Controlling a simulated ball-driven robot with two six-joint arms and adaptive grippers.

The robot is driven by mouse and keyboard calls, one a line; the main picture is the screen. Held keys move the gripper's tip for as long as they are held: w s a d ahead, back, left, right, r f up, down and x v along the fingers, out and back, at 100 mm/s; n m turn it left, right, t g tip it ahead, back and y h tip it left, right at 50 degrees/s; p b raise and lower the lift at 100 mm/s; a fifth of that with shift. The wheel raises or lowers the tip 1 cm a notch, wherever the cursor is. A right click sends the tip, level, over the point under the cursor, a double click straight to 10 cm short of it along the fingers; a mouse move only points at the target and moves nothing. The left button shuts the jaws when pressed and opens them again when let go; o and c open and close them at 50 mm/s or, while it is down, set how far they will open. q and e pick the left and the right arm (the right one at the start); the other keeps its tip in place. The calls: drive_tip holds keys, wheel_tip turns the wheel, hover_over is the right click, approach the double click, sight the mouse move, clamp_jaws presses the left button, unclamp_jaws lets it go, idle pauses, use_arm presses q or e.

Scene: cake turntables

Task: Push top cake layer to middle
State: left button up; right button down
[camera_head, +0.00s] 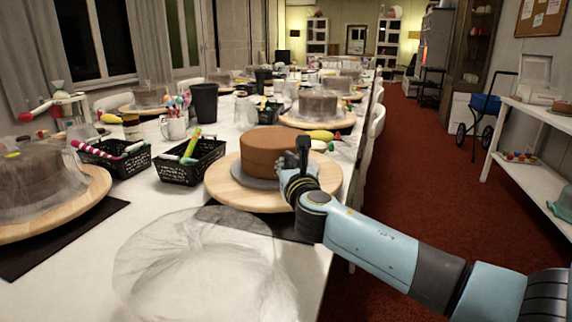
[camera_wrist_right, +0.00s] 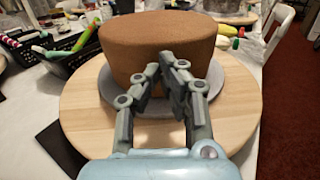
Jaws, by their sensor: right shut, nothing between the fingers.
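A brown round cake (camera_head: 262,155) stands on a grey cake board (camera_head: 242,181) on a wooden turntable (camera_head: 222,191) near the table's right edge. In the right wrist view the cake (camera_wrist_right: 135,40) fills the upper middle, with the grey board (camera_wrist_right: 107,88) under it. I cannot clearly make out a seam between its layers. My right gripper (camera_head: 303,146) is shut and empty at the cake's right front side. Its fingertips (camera_wrist_right: 168,58) overlap the cake's side in the wrist view; I cannot tell whether they touch. My left gripper is out of view.
Black baskets of tools (camera_head: 192,162) stand left of the turntable, with a dark cup (camera_head: 204,103) behind. A wrapped cake on another turntable (camera_head: 85,200) is at the left. Clear plastic film (camera_head: 195,265) lies on the near table. The red-floored aisle (camera_head: 440,170) is open.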

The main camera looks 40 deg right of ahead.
sight(275, 144)
drive_tip(key=shift+w+d, duration=0.25)
drive_tip(key=shift+w, duration=0.1)
drive_tip(key=shift+w, duration=0.1)
drive_tip(key=shift+x, duration=0.85)
drive_tip(key=shift+w+d, duration=0.1)
